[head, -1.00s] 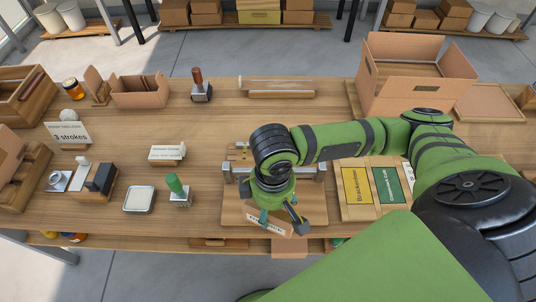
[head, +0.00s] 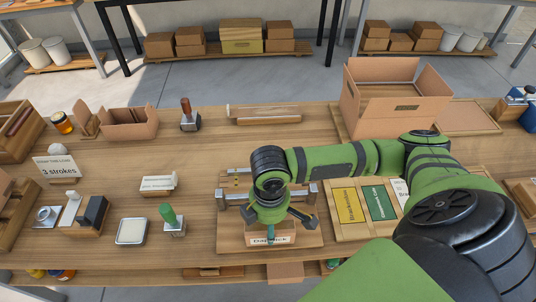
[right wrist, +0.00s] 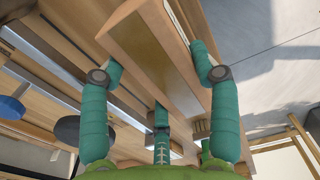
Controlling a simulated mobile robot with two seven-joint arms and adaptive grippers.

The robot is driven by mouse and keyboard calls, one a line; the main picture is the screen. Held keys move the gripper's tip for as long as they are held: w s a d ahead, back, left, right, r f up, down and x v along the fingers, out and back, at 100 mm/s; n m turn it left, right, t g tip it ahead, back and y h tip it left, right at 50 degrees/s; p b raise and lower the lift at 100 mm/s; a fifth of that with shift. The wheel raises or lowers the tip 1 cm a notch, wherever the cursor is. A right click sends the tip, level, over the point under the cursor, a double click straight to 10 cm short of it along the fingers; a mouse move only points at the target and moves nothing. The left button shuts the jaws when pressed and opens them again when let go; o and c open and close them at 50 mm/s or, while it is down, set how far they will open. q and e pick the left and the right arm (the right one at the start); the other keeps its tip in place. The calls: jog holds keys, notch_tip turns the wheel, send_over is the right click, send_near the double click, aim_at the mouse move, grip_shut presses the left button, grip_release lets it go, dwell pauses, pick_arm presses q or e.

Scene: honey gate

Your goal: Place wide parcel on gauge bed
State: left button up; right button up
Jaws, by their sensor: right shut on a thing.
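The wide parcel (head: 284,239) is a brown box with a white label on its front side, partly hidden under my right gripper (head: 270,222). The gripper is shut on it, and in the right wrist view its teal fingers (right wrist: 160,66) lie on either side of the parcel (right wrist: 158,48). The gauge bed (head: 230,237) is a wooden board with a metal gate (head: 306,195) across it. The parcel is over the front part of the bed, before the gate, roughly square to it. I cannot tell whether it touches the bed. My left gripper is not in view.
Right of the bed is a board with yellow (head: 347,205) and green (head: 379,202) panels. An open carton (head: 392,112) stands behind. A green-handled stamp (head: 173,222) and an ink pad (head: 132,231) are to the left. The table's front edge is close.

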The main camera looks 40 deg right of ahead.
jog(key=w+d, duration=0.1)
jog(key=w, duration=0.2)
jog(key=w+d+p, duration=0.1)
jog(key=shift+w+d, duration=0.3)
jog(key=shift+d, duration=0.05)
jog(key=shift+s+f+p, duration=0.15)
jog(key=shift+f+p, duration=0.1)
jog(key=shift+p, duration=0.05)
jog(key=shift+a+f, duration=0.1)
jog(key=shift+f, duration=0.1)
jog(key=o, duration=1.1)
jog(key=shift+c, duration=0.2)
jog(key=shift+r, duration=0.1)
